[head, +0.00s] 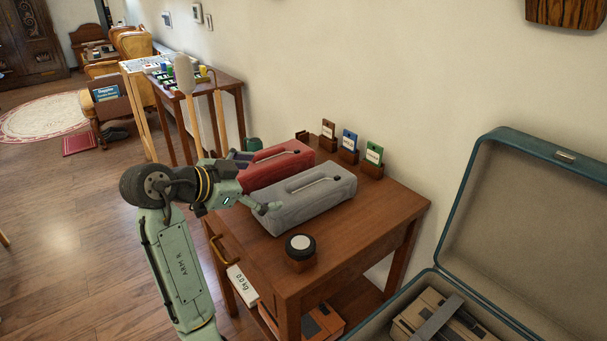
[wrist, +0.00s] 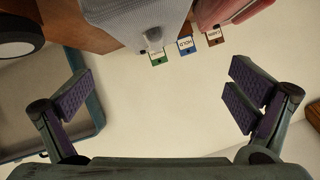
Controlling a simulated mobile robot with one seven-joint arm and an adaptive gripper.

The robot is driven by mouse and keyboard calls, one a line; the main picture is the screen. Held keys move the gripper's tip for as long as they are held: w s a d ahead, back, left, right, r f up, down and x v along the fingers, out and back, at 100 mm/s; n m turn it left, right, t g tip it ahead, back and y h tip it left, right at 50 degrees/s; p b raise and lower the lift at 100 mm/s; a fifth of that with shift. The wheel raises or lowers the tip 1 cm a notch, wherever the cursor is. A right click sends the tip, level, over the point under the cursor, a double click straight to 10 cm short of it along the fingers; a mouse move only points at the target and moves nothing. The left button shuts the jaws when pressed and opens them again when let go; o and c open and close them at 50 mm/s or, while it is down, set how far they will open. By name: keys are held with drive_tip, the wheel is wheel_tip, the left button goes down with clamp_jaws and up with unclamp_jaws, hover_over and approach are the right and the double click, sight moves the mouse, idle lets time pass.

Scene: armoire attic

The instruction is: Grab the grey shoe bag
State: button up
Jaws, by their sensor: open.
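The grey shoe bag (head: 305,203) lies on the wooden table, with a dark-tipped handle or strap along its top. It shows at the top of the wrist view (wrist: 140,18), beyond the fingertips. My gripper (head: 256,182) is at the left end of the bag in the head view, its fingers spread wide. One finger overlaps the bag's near left corner in the picture; I cannot tell whether it touches. In the wrist view my gripper (wrist: 162,92) has nothing between its fingers.
A red bag (head: 277,166) lies just behind the grey one. Small labelled card holders (head: 374,157) stand along the wall side. A round dark container with a white top (head: 300,246) sits at the table's front.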

drive_tip(key=m+g, duration=0.1)
approach(309, 187)
drive_tip(key=shift+f+p+x, duration=0.2)
drive_tip(key=shift+p+x, duration=0.25)
drive_tip(key=shift+x, duration=0.6)
drive_tip(key=x, duration=0.1)
drive_tip(key=p+x, duration=0.1)
drive_tip(key=x, duration=0.2)
drive_tip(key=shift+w+d+r+p, duration=0.1)
drive_tip(key=shift+w+d+p, duration=0.15)
drive_tip(key=shift+d+p, duration=0.1)
drive_tip(key=shift+w+d+f, duration=0.2)
drive_tip(key=shift+w+f, duration=0.05)
drive_tip(key=shift+s, duration=0.1)
drive_tip(key=c, duration=2.1)
